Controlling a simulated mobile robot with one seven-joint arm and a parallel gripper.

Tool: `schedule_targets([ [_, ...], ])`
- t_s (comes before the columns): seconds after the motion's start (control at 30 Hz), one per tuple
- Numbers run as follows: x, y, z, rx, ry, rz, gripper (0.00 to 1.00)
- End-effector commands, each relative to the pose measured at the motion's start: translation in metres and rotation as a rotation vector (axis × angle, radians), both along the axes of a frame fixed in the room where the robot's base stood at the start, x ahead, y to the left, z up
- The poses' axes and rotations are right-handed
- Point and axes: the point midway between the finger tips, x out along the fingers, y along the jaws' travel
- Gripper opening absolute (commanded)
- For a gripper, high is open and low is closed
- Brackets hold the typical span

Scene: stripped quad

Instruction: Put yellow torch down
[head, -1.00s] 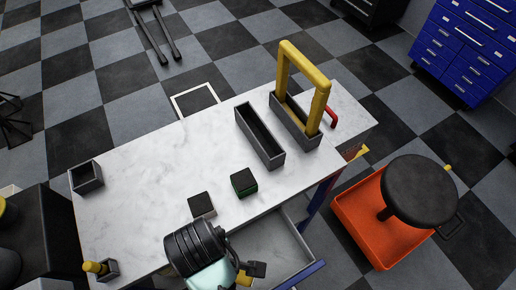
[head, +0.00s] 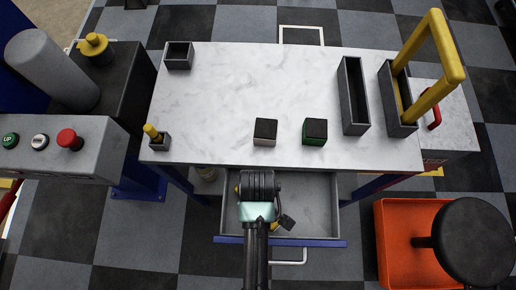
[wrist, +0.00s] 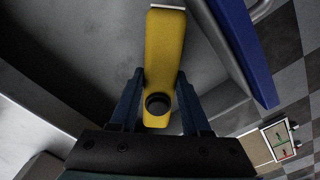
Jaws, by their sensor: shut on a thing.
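The yellow torch (wrist: 166,45) is between the two fingers of my gripper (wrist: 158,85) in the wrist view, with a round dark spot on its near end. My gripper is shut on it. In the head view only a small yellow part of the torch (head: 276,226) shows beside my wrist, over the open grey drawer (head: 312,205). Grey drawer surfaces lie behind the torch in the wrist view. Whether the torch touches the drawer, I cannot tell.
The white marble tabletop (head: 250,85) has wide clear room. An orange tray (head: 395,215) stands right.

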Motion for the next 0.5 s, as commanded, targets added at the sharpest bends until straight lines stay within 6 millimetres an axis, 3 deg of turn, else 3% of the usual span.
schedule_targets([
  [0.13,0.01,0.0,-0.002,0.0,-0.003,0.0,0.0],
  [0.33,0.042,0.0,-0.001,0.001,-0.004,0.0,0.0],
  [0.5,0.04,0.0,-0.014,0.0,0.0,0.001,0.0],
])
